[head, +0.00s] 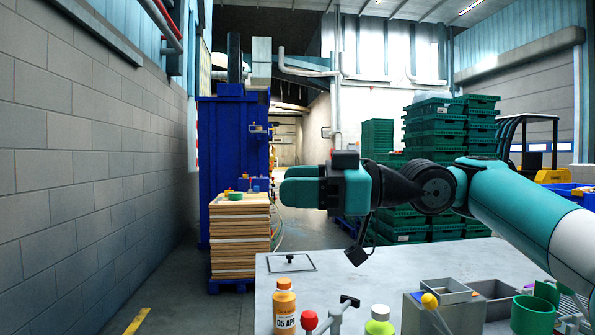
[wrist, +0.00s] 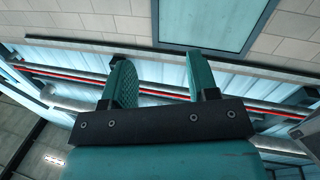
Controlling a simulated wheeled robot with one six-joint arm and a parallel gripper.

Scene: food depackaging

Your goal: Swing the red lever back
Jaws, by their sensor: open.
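A red ball knob (head: 309,320), which looks like the top of the red lever, shows at the bottom edge of the head view, at the near side of the grey table (head: 385,262). Its lower part is cut off by the frame, so I cannot tell its tilt. My gripper (head: 290,187) is held well above the table and points left, apart from the knob. In the wrist view my gripper (wrist: 160,78) has its two teal fingers spread with nothing between them. The wrist view shows only wall, pipes and roof, and no lever.
An orange bottle (head: 285,308) stands left of the knob. A green cup (head: 532,315) is further right. The table's middle is largely clear.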

